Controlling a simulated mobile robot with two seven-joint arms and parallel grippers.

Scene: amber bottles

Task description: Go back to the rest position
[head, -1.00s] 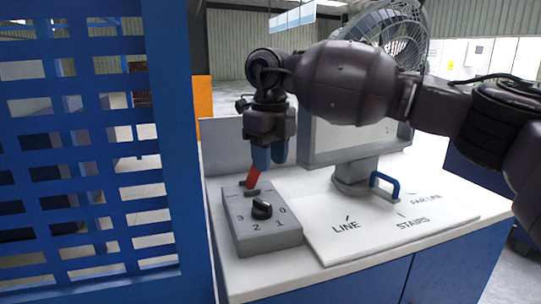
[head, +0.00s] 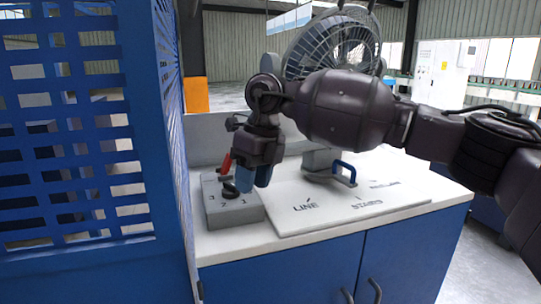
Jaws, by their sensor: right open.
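My right gripper (head: 254,178) hangs above the right part of a grey control box (head: 234,212), its blue fingertips pointing down. It is open and holds nothing. A black rotary knob (head: 229,190) sits on the box, partly hidden by the fingertips. The right arm reaches in from the right side. My left gripper is not in view.
The box stands on a white worktop (head: 400,218) over blue cabinets (head: 330,268). A white board (head: 290,218) with lettering and a blue handle (head: 345,172) lie to the right. A blue slatted panel (head: 75,150) stands close on the left. A fan (head: 333,45) stands behind.

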